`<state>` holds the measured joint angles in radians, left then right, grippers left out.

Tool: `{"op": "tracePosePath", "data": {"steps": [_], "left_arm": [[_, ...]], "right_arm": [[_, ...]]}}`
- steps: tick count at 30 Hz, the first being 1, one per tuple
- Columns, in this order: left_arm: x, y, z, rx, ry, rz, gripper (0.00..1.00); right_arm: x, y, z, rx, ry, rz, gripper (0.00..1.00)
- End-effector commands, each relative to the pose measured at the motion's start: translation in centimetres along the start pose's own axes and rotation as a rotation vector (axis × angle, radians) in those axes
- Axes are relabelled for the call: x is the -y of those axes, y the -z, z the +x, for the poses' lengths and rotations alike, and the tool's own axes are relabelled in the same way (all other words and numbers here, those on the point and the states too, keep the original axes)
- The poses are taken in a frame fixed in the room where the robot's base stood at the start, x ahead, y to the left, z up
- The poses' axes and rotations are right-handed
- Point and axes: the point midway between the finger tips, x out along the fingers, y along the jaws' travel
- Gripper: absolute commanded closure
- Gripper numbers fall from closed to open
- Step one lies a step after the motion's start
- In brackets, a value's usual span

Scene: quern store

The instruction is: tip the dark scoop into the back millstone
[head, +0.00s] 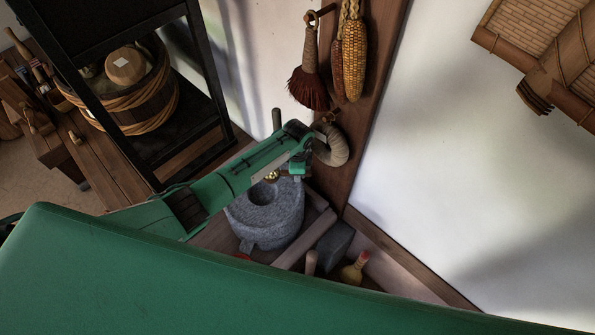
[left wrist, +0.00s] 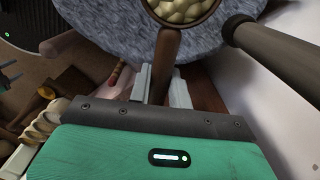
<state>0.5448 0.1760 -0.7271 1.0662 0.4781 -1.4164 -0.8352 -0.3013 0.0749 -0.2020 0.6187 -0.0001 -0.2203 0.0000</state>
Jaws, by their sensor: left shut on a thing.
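The dark scoop (left wrist: 165,50) shows in the left wrist view as a brown handle and a round bowl full of pale grains (left wrist: 185,10). My left gripper (left wrist: 160,88) is shut on its handle. In the head view my left gripper (head: 297,170) is above the right part of a grey stone millstone (head: 265,228) with a round hole in its top. The pale grains (head: 271,177) show there just beyond the hole; the scoop is mostly hidden by my arm. The millstone also fills the top of the left wrist view (left wrist: 100,30). Only one millstone is clearly visible. My right gripper is not in view.
A wooden rod (head: 276,120) stands up behind my left arm. A red brush (head: 308,85) and corn cobs (head: 354,55) hang on the wall post behind. A dark block (head: 335,242) and a small yellowish thing (head: 354,270) lie right of the millstone. A black rack (head: 205,75) stands left.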

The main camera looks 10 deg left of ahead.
Motion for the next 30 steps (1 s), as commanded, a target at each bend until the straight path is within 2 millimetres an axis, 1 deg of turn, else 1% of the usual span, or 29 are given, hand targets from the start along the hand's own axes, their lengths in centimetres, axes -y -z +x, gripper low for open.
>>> {"op": "tracePosePath", "data": {"steps": [1,9,17,21,24,30], "left_arm": [[0.0,0.0,0.7,0.000,0.000,0.000,1.00],[0.0,0.0,2.6,0.000,0.000,0.000,1.00],[0.0,0.0,4.4,0.000,0.000,-0.001,1.00],[-0.3,-0.3,3.0,-0.070,0.071,0.000,1.00],[-0.4,-0.4,2.6,-0.131,0.130,0.000,1.00],[0.0,-0.1,3.1,-0.083,0.085,0.000,1.00]], "right_arm": [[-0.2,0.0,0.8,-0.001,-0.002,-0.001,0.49],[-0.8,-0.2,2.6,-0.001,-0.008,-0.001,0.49],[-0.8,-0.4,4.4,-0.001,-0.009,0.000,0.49],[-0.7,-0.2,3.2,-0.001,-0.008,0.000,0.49],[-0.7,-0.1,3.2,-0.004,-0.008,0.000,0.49],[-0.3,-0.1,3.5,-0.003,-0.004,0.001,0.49]]}}
